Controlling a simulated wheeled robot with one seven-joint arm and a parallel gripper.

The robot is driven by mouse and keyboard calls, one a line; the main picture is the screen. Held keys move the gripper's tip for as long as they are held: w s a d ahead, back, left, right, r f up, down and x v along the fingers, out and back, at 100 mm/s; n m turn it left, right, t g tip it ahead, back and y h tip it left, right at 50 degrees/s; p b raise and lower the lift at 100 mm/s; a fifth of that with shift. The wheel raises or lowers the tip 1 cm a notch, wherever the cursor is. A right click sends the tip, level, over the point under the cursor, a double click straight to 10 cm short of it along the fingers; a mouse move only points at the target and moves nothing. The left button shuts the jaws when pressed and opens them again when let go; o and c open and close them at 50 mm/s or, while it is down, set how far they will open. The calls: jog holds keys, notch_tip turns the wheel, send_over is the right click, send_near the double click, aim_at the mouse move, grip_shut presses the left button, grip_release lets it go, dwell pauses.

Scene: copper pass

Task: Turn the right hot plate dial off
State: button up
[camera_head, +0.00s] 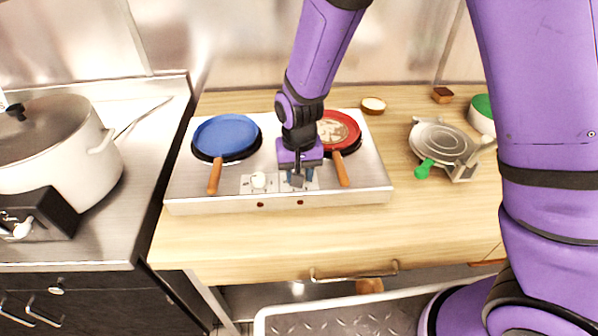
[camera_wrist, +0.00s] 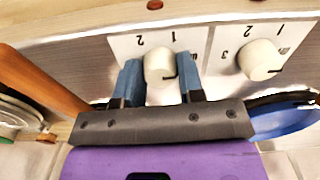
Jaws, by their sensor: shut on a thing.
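The hot plate (camera_head: 375,190) is a silver double unit on the wooden counter, with two white dials on its front panel. My gripper (camera_head: 297,178) is over the right dial, which my gripper hides in the head view. In the wrist view, its blue fingers (camera_wrist: 160,66) are on either side of the right dial (camera_wrist: 160,62) and shut on it. A dark mark shows low on that dial; its exact setting is unclear. The left dial (camera_head: 259,180) is free; it also shows in the wrist view (camera_wrist: 260,60), to the right.
A blue pan (camera_head: 227,136) sits on the left plate and a red pan (camera_head: 338,130) on the right plate. Their wooden handles point forward, one close beside my gripper. A waffle iron (camera_head: 443,142) stands to the right, a large pot (camera_head: 55,150) far left.

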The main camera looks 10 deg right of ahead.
jog(key=shift+m, duration=0.5)
jog(key=o, duration=0.9)
notch_tip(320, 180, up, 11)
jog(key=shift+f, duration=0.1)
dwell(0.4)
